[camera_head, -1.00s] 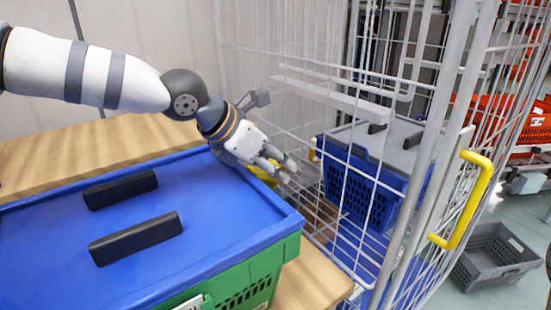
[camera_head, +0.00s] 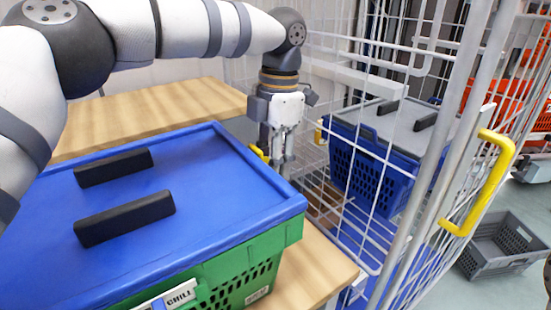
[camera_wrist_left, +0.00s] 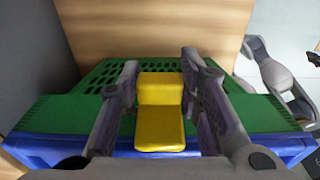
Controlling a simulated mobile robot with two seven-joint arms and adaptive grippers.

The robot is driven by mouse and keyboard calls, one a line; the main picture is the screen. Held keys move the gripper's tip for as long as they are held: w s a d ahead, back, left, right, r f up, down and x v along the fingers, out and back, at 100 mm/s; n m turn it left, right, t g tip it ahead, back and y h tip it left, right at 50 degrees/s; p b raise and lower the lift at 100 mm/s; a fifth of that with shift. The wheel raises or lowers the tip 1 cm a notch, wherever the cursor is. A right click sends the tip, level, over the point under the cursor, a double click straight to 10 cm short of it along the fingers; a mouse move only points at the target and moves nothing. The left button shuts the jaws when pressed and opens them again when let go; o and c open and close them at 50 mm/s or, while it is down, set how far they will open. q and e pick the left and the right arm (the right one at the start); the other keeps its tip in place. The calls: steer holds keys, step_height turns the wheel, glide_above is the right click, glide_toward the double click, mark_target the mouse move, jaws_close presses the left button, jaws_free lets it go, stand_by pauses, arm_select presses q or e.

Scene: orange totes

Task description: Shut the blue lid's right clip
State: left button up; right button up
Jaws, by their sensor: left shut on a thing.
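The blue lid (camera_head: 205,195) with two black handles lies on the green tote (camera_head: 262,255) on the wooden table. The yellow clip (camera_wrist_left: 160,105) is at the tote's right end, between the fingers of my left gripper (camera_wrist_left: 160,98) in the left wrist view. In the head view only a sliver of the clip (camera_head: 257,152) shows beside my left gripper (camera_head: 283,158), which points down past the lid's right edge. The left gripper is shut on the clip. Whether the clip is latched is hard to tell. My right gripper is not recognisable in either view.
A white wire cage (camera_head: 345,165) stands close to the right of the left gripper, with a yellow handle (camera_head: 485,180). Inside is a blue crate (camera_head: 365,165) with a grey lid. A grey crate (camera_head: 495,250) sits on the floor. The wooden table (camera_head: 150,115) is bare behind the tote.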

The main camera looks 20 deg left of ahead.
arm_select(q)
steer(key=shift+s+a+f+g+y, duration=0.15)
steer(key=shift+s+f+g+y, duration=0.05)
steer(key=shift+f+g+y, duration=0.25)
arm_select(e)
steer(key=shift+s+f, duration=0.45)
arm_select(q)
steer(key=shift+g+b, duration=0.25)
steer(key=shift+b, duration=0.05)
steer(key=o, duration=1.2)
steer(key=shift+r, duration=0.1)
steer(key=v, duration=0.7)
steer(key=shift+r, duration=0.2)
